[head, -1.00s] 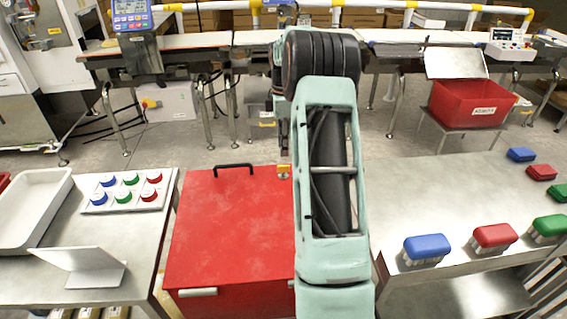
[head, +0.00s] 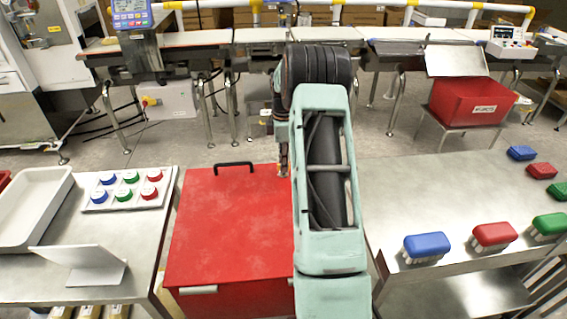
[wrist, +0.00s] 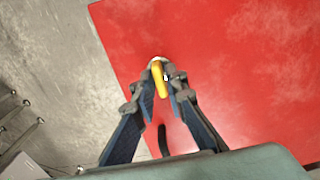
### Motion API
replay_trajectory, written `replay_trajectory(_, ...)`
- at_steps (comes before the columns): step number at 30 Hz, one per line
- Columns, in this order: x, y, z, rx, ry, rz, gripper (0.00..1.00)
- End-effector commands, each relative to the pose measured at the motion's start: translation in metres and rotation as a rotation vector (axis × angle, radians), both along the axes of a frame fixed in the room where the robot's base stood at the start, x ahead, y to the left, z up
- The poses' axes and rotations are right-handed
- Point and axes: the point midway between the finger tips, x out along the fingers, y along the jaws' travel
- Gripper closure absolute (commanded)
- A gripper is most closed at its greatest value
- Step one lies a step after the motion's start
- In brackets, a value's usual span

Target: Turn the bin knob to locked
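The red bin (head: 225,235) stands in the middle of the head view, with a black handle on its lid. Its yellow knob (wrist: 159,80) shows in the wrist view, on a pale round base near the edge of the red lid. My gripper (head: 283,172) is over the lid's far right part in the head view and hides most of the knob there. In the wrist view, my gripper's two fingertips (wrist: 162,88) are on either side of the knob, with a narrow gap around it. The lock markings cannot be read.
A left table holds a panel of coloured knobs (head: 124,190), a white tray (head: 32,210) and a folded white card (head: 85,265). A right table (head: 420,195) carries blue, red and green brushes. A conveyor (head: 190,40) and a red crate (head: 465,103) stand behind.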

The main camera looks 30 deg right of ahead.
Motion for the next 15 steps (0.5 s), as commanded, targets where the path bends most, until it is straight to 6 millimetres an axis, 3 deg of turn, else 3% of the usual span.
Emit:
replay_trajectory(3,0.0,0.0,0.0002,0.0,0.0,0.0,1.0)
replay_trajectory(15,0.0002,0.0001,0.0003,0.0,0.0,-0.032,1.0)
